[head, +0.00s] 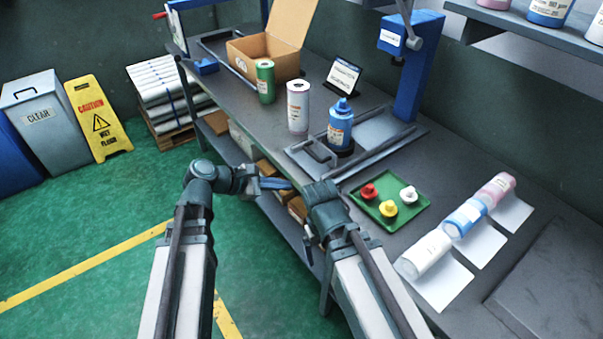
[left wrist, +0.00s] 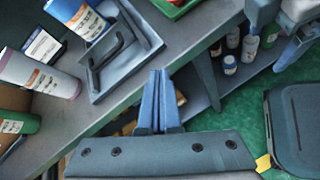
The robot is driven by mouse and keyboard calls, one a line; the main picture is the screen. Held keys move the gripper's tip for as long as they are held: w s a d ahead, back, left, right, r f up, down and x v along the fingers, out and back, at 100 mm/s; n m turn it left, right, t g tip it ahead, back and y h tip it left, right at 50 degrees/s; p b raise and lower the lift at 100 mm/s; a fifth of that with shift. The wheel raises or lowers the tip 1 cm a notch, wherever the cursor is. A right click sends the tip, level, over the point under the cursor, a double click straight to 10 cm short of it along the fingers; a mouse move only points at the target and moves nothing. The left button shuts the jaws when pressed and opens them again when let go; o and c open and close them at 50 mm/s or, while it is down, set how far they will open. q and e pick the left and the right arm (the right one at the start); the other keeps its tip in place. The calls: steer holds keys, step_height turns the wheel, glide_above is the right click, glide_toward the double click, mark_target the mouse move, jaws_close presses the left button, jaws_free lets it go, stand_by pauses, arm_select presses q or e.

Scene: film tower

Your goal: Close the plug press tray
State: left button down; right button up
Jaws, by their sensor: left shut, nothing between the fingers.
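The plug press tray (head: 376,127) is a grey tray with raised rails on the bench, pulled out in front of the blue press (head: 412,65). A blue bottle (head: 341,122) stands upright on a dark round base at its front part. A dark handle (head: 318,153) is at the tray's front end; it also shows in the left wrist view (left wrist: 117,48). My left gripper (head: 283,184) is shut and empty, in front of the bench edge, short of the handle and apart from it. My right arm is folded near the bench edge; its fingers are not clear.
A green tray (head: 363,208) with red, yellow and white plugs lies right of the press tray. A white-pink bottle (head: 298,107), a green can (head: 265,82) and an open carton (head: 263,52) stand to the left. Three bottles lie on white sheets at the right.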

arm_select(q)
steer(key=w+a+r+n+t+h+b, duration=0.1)
steer(key=w+a+n+t+h+b, duration=0.2)
steer(key=a+n, duration=0.35)
steer(key=n+t+y+b, duration=0.1)
steer(key=b, duration=0.2)
glide_toward(310, 154)
steer(key=x, duration=0.6)
steer(key=shift+w+d+f, duration=0.15)
steer(key=shift+d, duration=0.15)
arm_select(e)
step_height(310, 154, down, 8)
arm_select(q)
steer(key=r+x, duration=0.1)
steer(key=x, duration=0.6)
steer(key=r+x, duration=0.2)
steer(key=x, duration=0.5)
steer(key=r+x, duration=0.1)
steer(key=x, duration=0.7)
steer(key=shift+w+d+r, duration=0.25)
steer(key=shift+d, duration=0.1)
steer(key=shift+w+d+r, duration=0.1)
steer(key=shift+w+d, duration=0.05)
arm_select(e)
steer(key=shift+a, duration=0.1)
